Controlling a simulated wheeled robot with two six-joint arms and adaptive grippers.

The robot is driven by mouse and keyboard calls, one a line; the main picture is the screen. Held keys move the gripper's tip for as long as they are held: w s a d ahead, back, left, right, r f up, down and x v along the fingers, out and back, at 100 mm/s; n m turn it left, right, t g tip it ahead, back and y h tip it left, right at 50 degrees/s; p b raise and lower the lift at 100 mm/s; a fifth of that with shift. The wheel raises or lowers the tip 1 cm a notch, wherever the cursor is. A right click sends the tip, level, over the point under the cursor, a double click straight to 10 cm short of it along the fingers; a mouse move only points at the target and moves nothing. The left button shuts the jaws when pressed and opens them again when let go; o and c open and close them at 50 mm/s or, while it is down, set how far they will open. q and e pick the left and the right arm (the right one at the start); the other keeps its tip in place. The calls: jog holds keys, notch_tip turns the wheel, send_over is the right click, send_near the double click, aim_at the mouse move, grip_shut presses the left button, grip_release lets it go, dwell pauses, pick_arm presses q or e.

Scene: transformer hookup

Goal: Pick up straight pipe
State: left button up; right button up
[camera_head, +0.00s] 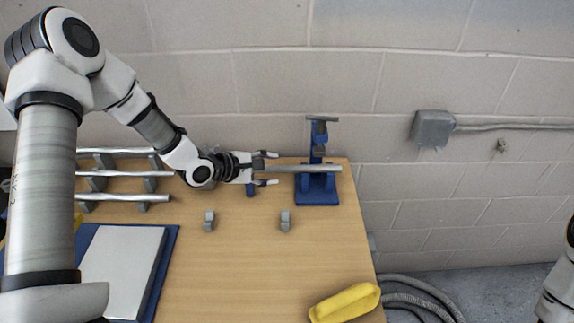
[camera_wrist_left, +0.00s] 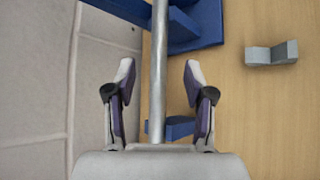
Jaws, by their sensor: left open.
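A straight grey metal pipe (camera_head: 310,168) lies level across a blue vise-like stand (camera_head: 317,193) at the back right of the wooden table. My left gripper (camera_head: 278,168) is open at the pipe's left part, one finger on either side of it. In the left wrist view the pipe (camera_wrist_left: 159,75) runs lengthwise between the two spread fingers (camera_wrist_left: 160,72), with a gap on both sides. A small blue support (camera_wrist_left: 172,127) shows beneath the pipe near the palm. The pipe's near end is hidden by the gripper body. My right gripper is out of view.
Several similar pipes (camera_head: 120,173) lie on a grey rack at the left. Two small grey holders (camera_head: 285,221) stand mid-table. A blue tray (camera_head: 159,275) with a pale slab is at front left, a yellow object (camera_head: 345,302) at front right. A block wall (camera_head: 270,85) rises behind.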

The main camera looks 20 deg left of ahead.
aim_at(284, 168)
pick_arm(q)
jog(key=x, duration=0.3)
jog(key=a+p+x, duration=0.1)
jog(key=x, duration=0.1)
jog(key=shift+w+d+f, duration=0.15)
jog(key=shift+w+f, duration=0.2)
jog(key=shift+s+d+r, duration=0.15)
jog(key=shift+s+r, duration=0.15)
jog(key=c, duration=0.5)
grip_shut()
